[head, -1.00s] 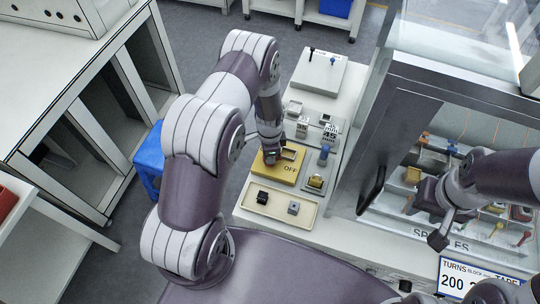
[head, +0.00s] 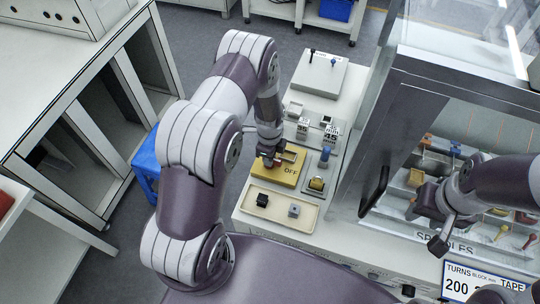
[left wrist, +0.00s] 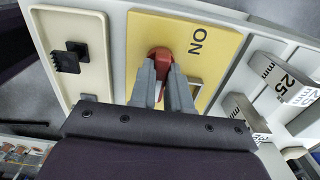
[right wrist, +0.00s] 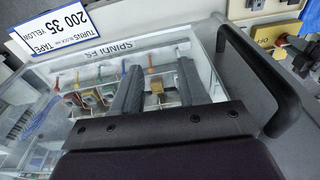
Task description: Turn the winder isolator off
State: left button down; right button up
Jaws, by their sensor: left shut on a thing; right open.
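In the left wrist view the plate (left wrist: 140,30) shows ON beside a red switch handle (left wrist: 160,56). My left gripper (left wrist: 162,80) is shut on the red handle; it also shows over the plate in the head view (head: 270,157). The handle is mostly hidden by the gripper in the head view. My right gripper (right wrist: 160,85) is open and empty, above the spindles case at the right; in the head view (head: 425,222) it hangs near the case's front.
A cream tray (head: 245,198) with a black and a grey block lies just in front of the plate. A brass padlock-like piece (head: 317,184) and a blue knob (head: 325,153) stand to its right. Marked grey blocks (head: 303,130) stand behind. A glass case with a dark handle (right wrist: 268,80) is at the right.

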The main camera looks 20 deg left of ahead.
dwell(0.3)
pick_arm(q)
jog(key=c, duration=1.1)
grip_release()
jog(key=shift+a, duration=0.1)
jog(key=shift+r, duration=0.1)
jog(key=shift+r, duration=0.35)
notch_tip(320, 180, up, 12)
jog(key=shift+f+b, duration=0.1)
jog(key=shift+b, duration=1.05)
